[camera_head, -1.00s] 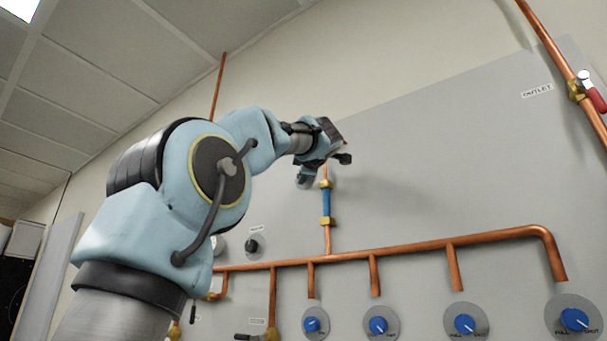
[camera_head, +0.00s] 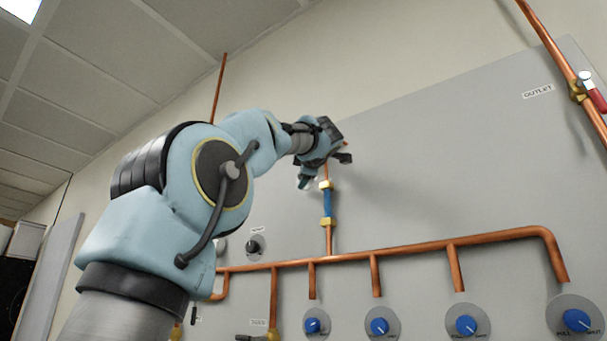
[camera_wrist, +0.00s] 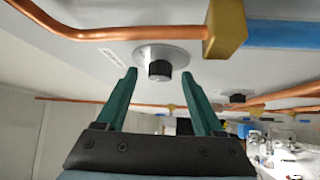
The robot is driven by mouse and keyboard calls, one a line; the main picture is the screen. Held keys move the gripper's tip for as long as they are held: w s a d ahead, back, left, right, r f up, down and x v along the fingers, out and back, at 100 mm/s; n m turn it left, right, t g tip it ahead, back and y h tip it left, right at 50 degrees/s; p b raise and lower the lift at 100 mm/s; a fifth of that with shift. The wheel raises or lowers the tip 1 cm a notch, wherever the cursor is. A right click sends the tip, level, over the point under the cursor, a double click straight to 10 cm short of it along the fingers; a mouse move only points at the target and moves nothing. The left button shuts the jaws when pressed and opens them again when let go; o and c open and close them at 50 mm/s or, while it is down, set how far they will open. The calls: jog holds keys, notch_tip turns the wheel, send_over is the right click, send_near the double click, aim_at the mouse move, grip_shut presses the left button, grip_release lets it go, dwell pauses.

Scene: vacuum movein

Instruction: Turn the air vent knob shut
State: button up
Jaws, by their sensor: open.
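A black knob (camera_wrist: 160,67) on a round metal plate shows in the wrist view, fixed to the grey panel. A small label, too blurred to read, is to its left. My gripper (camera_wrist: 159,76) is open, with its two green fingers on either side of the knob in the picture. I see no clear contact, and the depth of the fingertips against the knob is hard to tell. In the head view my gripper (camera_head: 325,171) is near the upper panel by the blue pipe section, and it hides this knob.
Copper pipe with a brass fitting (camera_wrist: 226,30) and a blue section (camera_head: 327,203) runs close by. A second black knob (camera_head: 254,245) sits lower left. Several blue knobs (camera_head: 379,326) line the bottom. A red-handled outlet valve (camera_head: 590,90) is at upper right.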

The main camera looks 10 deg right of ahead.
jog(key=shift+s, duration=0.1)
jog(key=s+f+b, duration=0.1)
jog(key=s+b, duration=0.3)
jog(key=s, duration=0.6)
jog(key=shift+s+a+f, duration=0.2)
jog(key=shift+s, duration=0.05)
